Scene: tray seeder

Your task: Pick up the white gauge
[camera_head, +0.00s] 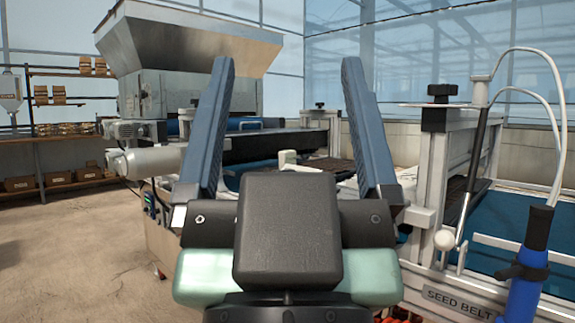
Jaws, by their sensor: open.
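A small white piece (288,157), which may be the white gauge, shows between the fingers of my gripper (287,66), just above its black body. Its lower part is hidden by that body, so I cannot tell its full shape. My gripper is open, its two blue fingers spread wide and pointing forward and up. No object is held between them. The white piece looks to be beyond the gripper, over the seeder's bed; I cannot tell the exact distance.
The seeder's metal hopper (190,40) rises behind the left finger. A dark beam (275,146) crosses behind the fingers. At right are a white frame post (433,165), a blue-handled tool (531,260) with white hoses, and the seed belt sign (459,302). Bare floor (75,255) lies at left.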

